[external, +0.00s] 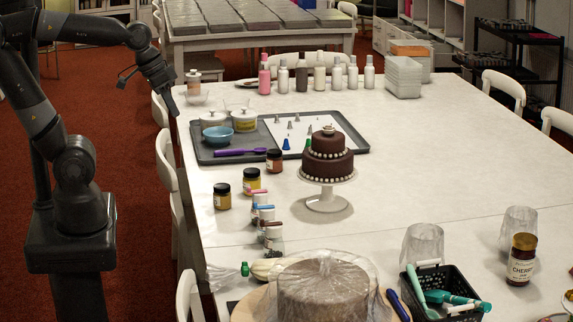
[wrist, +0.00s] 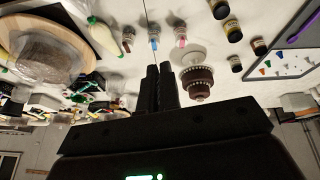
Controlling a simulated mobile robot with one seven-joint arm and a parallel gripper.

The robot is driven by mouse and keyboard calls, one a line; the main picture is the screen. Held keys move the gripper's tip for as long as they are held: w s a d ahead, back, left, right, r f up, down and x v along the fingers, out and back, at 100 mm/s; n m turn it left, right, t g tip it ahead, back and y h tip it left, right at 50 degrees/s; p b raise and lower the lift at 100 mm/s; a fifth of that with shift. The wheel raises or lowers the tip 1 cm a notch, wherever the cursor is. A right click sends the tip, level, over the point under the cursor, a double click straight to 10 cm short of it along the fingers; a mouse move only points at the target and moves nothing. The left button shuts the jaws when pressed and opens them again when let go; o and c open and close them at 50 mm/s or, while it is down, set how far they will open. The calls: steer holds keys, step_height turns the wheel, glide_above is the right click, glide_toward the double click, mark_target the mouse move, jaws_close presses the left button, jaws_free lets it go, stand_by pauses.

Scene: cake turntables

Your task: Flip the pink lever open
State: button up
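A small clear container with a pink top (external: 258,194) stands on the white table, first in a short row with a blue-topped (external: 265,212) and a red-brown-topped one (external: 273,230). The pink top is the likeliest pink lever, but its shape is too small to make out. It also shows in the wrist view (wrist: 181,41), beyond and right of my fingertips. My gripper (external: 170,102) is in the air at the table's left edge, well apart from the row. In the wrist view my gripper (wrist: 161,68) has its two dark fingers side by side, shut, with nothing seen between them.
Nearby stand amber jars (external: 222,196), a chocolate cake (external: 329,166) on a white stand, a grey tray (external: 212,156) and a plastic-covered cake (external: 322,290). A pink bottle (external: 264,79) stands at the back. A chair (external: 165,160) is below my gripper. The table's right middle is clear.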

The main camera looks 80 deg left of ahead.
steer(key=w+a+n, duration=0.1)
steer(key=w, duration=0.1)
steer(key=w+a+n+g, duration=0.1)
steer(key=w, duration=0.2)
steer(key=w+a+f+n+g, duration=0.1)
steer(key=w+n, duration=0.1)
steer(key=shift+w+a+f+h, duration=0.1)
steer(key=shift+w+h, duration=0.1)
steer(key=shift+h, duration=0.2)
jaws_close()
steer(key=w+a+f+n+g+h, duration=0.3)
steer(key=w+a+f+n, duration=0.7)
steer(key=w+a+f, duration=0.3)
steer(key=shift+w+a+f, duration=0.25)
steer(key=shift+w+f, duration=0.3)
steer(key=shift+w, duration=0.15)
steer(key=shift+f, duration=0.1)
steer(key=s+d+f, duration=0.1)
steer(key=d+f, duration=0.6)
steer(key=f, duration=0.2)
steer(key=shift+d, duration=0.35)
